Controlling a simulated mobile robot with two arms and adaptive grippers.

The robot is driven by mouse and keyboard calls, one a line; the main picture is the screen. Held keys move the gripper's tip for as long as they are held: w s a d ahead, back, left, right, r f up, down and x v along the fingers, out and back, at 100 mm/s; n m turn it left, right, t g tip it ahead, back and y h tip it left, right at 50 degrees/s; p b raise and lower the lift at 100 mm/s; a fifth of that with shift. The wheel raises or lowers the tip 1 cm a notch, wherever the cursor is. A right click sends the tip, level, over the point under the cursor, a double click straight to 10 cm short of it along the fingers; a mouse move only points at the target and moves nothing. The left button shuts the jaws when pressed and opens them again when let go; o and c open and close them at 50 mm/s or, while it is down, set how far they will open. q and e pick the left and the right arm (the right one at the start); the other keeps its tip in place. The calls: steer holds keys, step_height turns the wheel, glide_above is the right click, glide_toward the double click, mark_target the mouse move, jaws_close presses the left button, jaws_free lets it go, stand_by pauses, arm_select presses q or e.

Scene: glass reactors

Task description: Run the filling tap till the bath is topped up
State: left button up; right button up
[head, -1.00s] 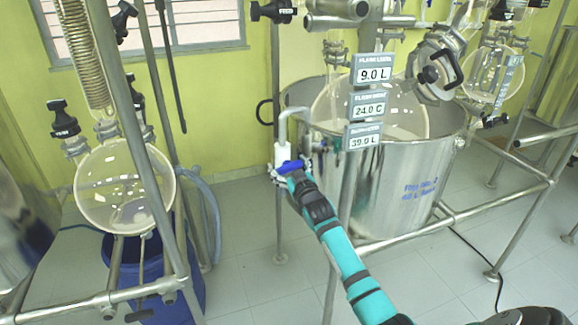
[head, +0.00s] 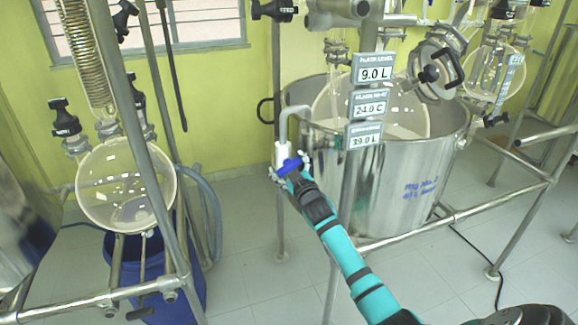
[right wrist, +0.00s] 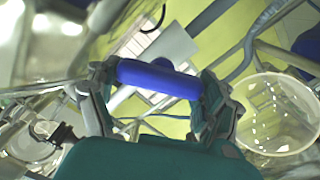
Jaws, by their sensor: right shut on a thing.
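The filling tap (head: 283,150) has a white body, a bent grey spout over the bath's left rim and a blue handle (head: 289,167). My right gripper (head: 293,170) is shut on the blue handle. In the right wrist view the handle (right wrist: 158,79) lies crosswise between the two fingers (right wrist: 160,88). The bath (head: 400,185) is a large steel vessel around a clear round flask (head: 340,105). The lowest display (head: 364,135) on the post reads 39.0 L. The water surface and any flow from the spout cannot be made out. My left gripper is out of view.
Two upper displays read 9.0 L (head: 374,68) and 24.0 C (head: 368,103). A steel frame post (head: 348,190) stands just right of my gripper. Another glass flask (head: 125,190) hangs at left above a blue drum (head: 185,285). Tiled floor is clear between them.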

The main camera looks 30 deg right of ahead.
steer(key=o, duration=1.1)
steer(key=v, duration=1.2)
steer(key=shift+f, duration=0.1)
